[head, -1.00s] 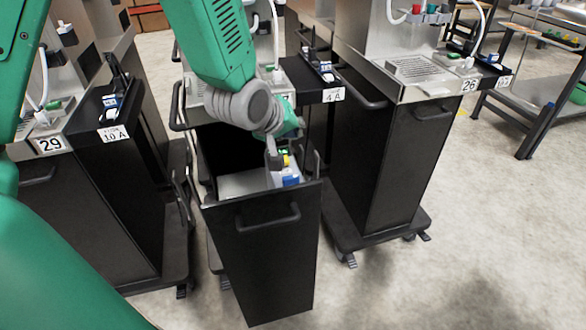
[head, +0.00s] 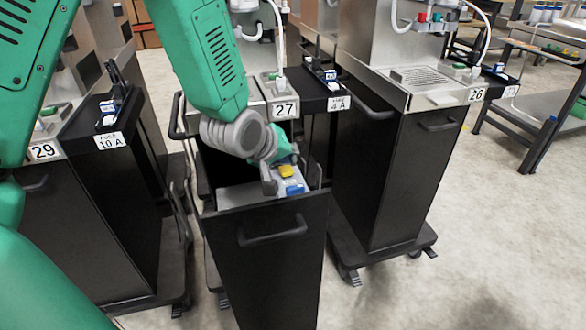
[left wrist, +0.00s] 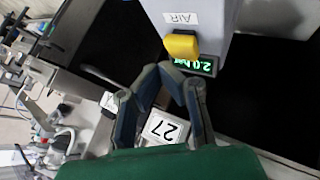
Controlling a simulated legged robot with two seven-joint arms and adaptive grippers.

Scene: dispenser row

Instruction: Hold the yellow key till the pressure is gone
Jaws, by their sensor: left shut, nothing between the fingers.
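The yellow key (head: 287,171) sits on a grey box inside the pulled-out black drawer (head: 268,245) of station 27. In the left wrist view the yellow key (left wrist: 181,45) is close ahead, between an "AIR" label (left wrist: 180,17) and a lit green display (left wrist: 197,65). The display is upside down and seems to read 2.0 bar. My left gripper (head: 270,186) is shut and empty, just left of the key. In the left wrist view its fingertips (left wrist: 160,70) are just below the key; I cannot tell whether they touch it. My right gripper is out of view.
The number plate 27 (head: 285,108) is on the counter behind my left gripper. Neighbouring stations carry plates 29 (head: 43,152) and 26 (head: 477,95). The drawer's front wall and handle (head: 272,232) stand close in front. The floor at the right is clear.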

